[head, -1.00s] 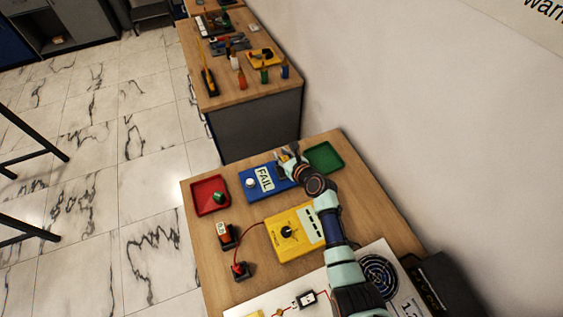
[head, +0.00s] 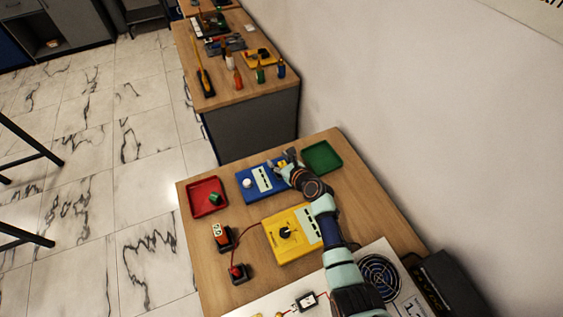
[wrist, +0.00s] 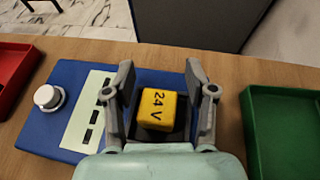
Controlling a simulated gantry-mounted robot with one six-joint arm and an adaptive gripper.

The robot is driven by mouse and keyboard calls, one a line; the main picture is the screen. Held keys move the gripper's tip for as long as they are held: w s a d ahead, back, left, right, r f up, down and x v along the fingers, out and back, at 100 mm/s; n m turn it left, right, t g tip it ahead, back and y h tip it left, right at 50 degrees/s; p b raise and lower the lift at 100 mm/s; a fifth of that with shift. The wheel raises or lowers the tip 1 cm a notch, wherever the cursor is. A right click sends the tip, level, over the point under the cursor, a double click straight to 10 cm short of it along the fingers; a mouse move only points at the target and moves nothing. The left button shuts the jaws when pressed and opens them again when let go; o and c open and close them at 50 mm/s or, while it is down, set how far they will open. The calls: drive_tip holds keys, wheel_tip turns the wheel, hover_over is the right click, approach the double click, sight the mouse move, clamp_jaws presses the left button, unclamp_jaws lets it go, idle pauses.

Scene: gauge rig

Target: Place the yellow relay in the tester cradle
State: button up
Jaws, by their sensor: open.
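The yellow relay (wrist: 157,110), marked "24 V", sits upright in the dark recess of the cradle (wrist: 128,115) on the blue tester (wrist: 55,90). My gripper (wrist: 158,80) is open, with one finger on each side of the relay and visible gaps between. The relay's base is hidden, so I cannot tell how deep it sits. In the head view my gripper (head: 284,161) is over the right end of the blue tester (head: 247,192) and hides most of the cradle. The tester's pale panel (head: 262,179) shows several dark bars.
A red tray (head: 196,211) holding a green block (head: 215,198) is left of the tester. A green tray (head: 322,157) is close on the right. A yellow meter (head: 288,250) stands in front, with red wire and dark holders to its left.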

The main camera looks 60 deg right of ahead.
drive_tip(key=p+v, duration=0.4)
drive_tip(key=v, duration=0.8)
drive_tip(key=shift+d, duration=0.1)
drive_tip(key=w+a+r+n+y, duration=0.2)
drive_tip(key=w+a+r+n, duration=0.25)
drive_tip(key=a+n, duration=0.25)
drive_tip(key=w+a+r+n+t+y, duration=0.1)
drive_tip(key=w+a+r+n+y, duration=0.1)
drive_tip(key=w+a+r+n, duration=0.4)
drive_tip(key=w+a+r+n+y, duration=0.15)
drive_tip(key=w+a+n, duration=0.25)
drive_tip(key=a+n, duration=0.5)
drive_tip(key=s+a+r+n, duration=0.2)
drive_tip(key=a+r+n, duration=0.4)
drive_tip(key=a+n, duration=0.4)
drive_tip(key=s+a+r+n+y, duration=0.1)
drive_tip(key=s+a+r+n, duration=0.2)
drive_tip(key=a+r+n, duration=0.4)
drive_tip(key=a+n, duration=0.3)
drive_tip(key=shift+a, duration=0.25)
drive_tip(key=shift+w+r+y, duration=0.1)
drive_tip(key=shift+y, duration=0.15)
